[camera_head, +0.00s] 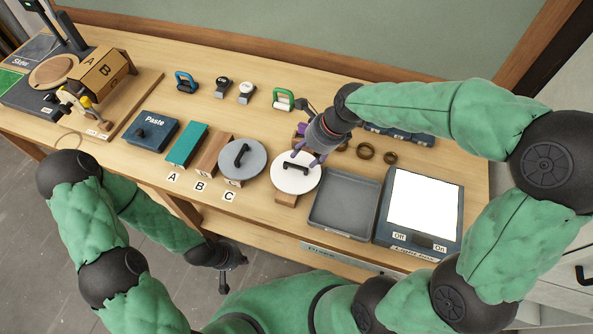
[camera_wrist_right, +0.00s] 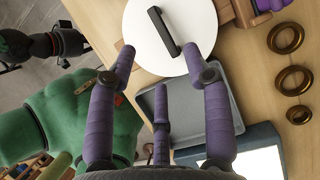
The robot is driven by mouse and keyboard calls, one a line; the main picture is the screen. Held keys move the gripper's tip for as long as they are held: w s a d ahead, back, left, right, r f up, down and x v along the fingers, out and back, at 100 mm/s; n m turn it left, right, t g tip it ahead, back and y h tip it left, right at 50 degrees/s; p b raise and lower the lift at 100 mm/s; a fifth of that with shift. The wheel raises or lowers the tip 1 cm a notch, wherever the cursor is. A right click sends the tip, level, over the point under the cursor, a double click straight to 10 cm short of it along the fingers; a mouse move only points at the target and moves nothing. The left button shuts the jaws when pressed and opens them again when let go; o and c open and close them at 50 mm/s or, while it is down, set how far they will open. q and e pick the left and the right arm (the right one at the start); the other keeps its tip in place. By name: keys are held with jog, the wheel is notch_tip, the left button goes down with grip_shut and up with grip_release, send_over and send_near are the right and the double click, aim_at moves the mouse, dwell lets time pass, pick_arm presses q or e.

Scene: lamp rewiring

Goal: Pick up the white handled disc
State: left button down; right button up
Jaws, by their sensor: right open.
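The white handled disc (camera_head: 289,183) is a flat white round plate with a black bar handle on top. It rests on a small wooden block near the front middle of the table. My right gripper (camera_head: 308,158) is open just above the disc's right side in the head view. In the right wrist view the white disc (camera_wrist_right: 150,50) fills the top, and the open purple fingers of the right gripper (camera_wrist_right: 160,60) point at it, on either side of the handle's lower end. My left gripper (camera_head: 225,283) hangs off the table's front edge, away from the disc; its fingers are unclear.
A grey handled disc (camera_head: 240,170) lies left of the white one. A grey tray (camera_head: 345,198) and a white-topped light box (camera_head: 420,208) stand to the right. Brown rings (camera_head: 366,151) lie behind the tray. Teal (camera_head: 187,146) and brown blocks stand further left.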

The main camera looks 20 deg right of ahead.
aim_at(295, 167)
jog(key=x, duration=0.3)
jog(key=shift+w+a+f+b, duration=0.1)
jog(key=shift+f+b, duration=0.05)
jog(key=shift+b, duration=0.2)
jog(key=b+x, duration=0.2)
jog(key=x, duration=0.3)
jog(key=shift+f, duration=0.15)
grip_shut()
